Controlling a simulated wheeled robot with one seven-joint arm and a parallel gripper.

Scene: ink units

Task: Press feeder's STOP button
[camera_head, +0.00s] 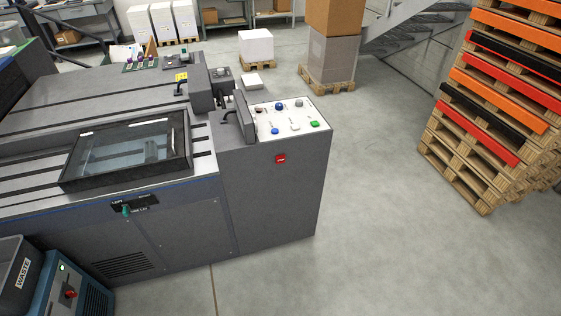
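A grey machine (180,215) fills the left half of the view. At its right end a cabinet carries a white control panel (305,113) with several buttons. These include a blue knob or button (279,107), a smaller blue button (275,131), a white button (295,128) and a green button (315,124). A dark reddish button (259,110) sits at the panel's back left. A red switch (280,159) is on the cabinet's front face. Labels are too small to read, so I cannot tell which one is STOP. My gripper is not in view.
A glass-lidded window (128,150) tops the machine. A blue unit with a red knob (70,294) and a WASTE bin (18,275) stand at lower left. Stacked pallets (485,120) stand at right. The floor (400,250) between them and the cabinet is clear.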

